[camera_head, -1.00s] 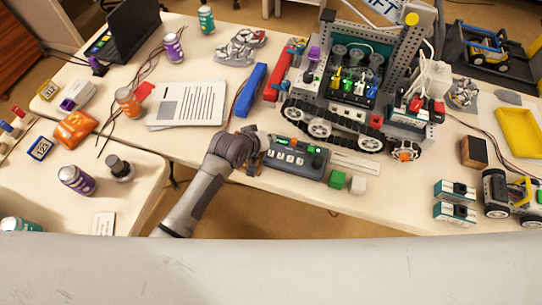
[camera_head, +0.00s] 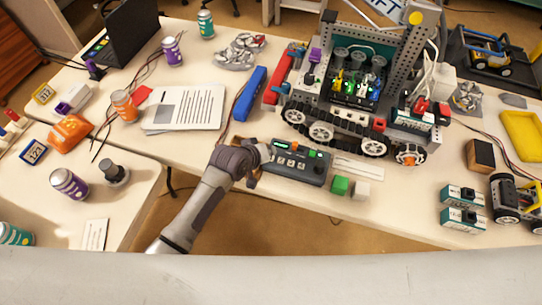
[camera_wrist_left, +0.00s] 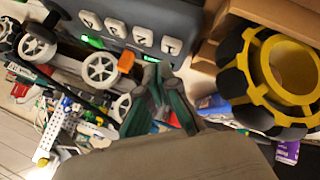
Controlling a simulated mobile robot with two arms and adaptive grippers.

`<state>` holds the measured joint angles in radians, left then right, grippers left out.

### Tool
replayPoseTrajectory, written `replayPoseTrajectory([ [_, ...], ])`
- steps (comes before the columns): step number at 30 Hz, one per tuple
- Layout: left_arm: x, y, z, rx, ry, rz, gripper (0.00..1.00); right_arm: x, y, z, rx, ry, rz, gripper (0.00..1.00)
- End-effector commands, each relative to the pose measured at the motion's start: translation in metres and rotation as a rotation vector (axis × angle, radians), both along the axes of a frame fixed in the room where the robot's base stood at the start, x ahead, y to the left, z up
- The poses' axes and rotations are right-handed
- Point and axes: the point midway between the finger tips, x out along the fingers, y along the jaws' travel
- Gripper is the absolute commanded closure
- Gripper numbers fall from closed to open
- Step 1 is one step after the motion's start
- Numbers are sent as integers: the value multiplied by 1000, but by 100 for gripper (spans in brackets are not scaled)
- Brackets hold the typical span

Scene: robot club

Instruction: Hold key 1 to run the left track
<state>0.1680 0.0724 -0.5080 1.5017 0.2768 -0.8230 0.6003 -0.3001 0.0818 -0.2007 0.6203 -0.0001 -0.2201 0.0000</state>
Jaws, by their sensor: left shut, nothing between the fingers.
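The grey control box (camera_head: 312,172) lies on the table in front of the tracked robot (camera_head: 335,128), with a lit green display and a row of pale keys. My left gripper (camera_head: 264,152) is at the box's left end in the head view. In the left wrist view its fingers (camera_wrist_left: 158,72) are shut and empty, and the tips appear just beside key 1 (camera_wrist_left: 170,46), the end key of the row. I cannot tell whether they touch or press it. The near track's wheels also show in the wrist view (camera_wrist_left: 101,68). My right gripper is not in view.
A blue bar (camera_head: 250,93) and papers (camera_head: 186,108) lie behind my arm. A yellow-rimmed black wheel (camera_wrist_left: 237,85) is close to the gripper in the wrist view. A gap separates the two tables.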

Motion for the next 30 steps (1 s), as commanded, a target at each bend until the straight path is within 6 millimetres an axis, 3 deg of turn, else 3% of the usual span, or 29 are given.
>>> replayPoseTrajectory([
  [30, 0, 0, -7, 0, 0, 0, 100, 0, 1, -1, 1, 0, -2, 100],
])
